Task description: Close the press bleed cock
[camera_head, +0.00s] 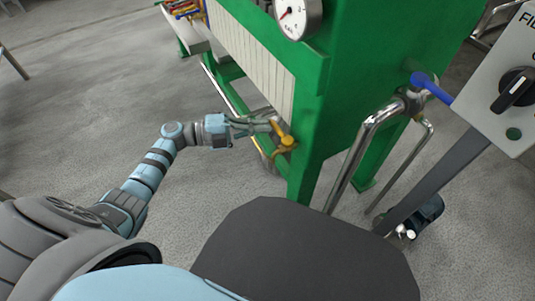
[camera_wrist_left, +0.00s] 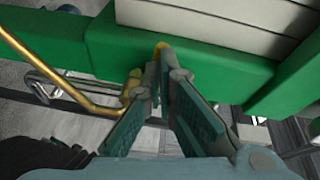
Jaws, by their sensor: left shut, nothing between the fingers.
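A small cock with a yellow handle (camera_head: 287,141), which I take to be the press bleed cock, sits low at the corner of the green press (camera_head: 335,80). In the left wrist view its yellow body (camera_wrist_left: 131,84) is just left of the fingers, and a yellow tip shows beyond the fingertips. My left gripper (camera_head: 272,121) is shut and empty, with its fingertips right beside the yellow handle. I cannot tell whether they touch. In the left wrist view the fingers (camera_wrist_left: 160,58) meet in front of the green beam and hide part of the cock. My right gripper is out of view.
A chrome pipe (camera_head: 352,155) with a blue-handled valve (camera_head: 430,85) stands right of the press. A grey control panel (camera_head: 500,85) with a black knob is at the right edge. A yellow pipe (camera_wrist_left: 60,75) slants along the left of the wrist view. Floor left of the press is clear.

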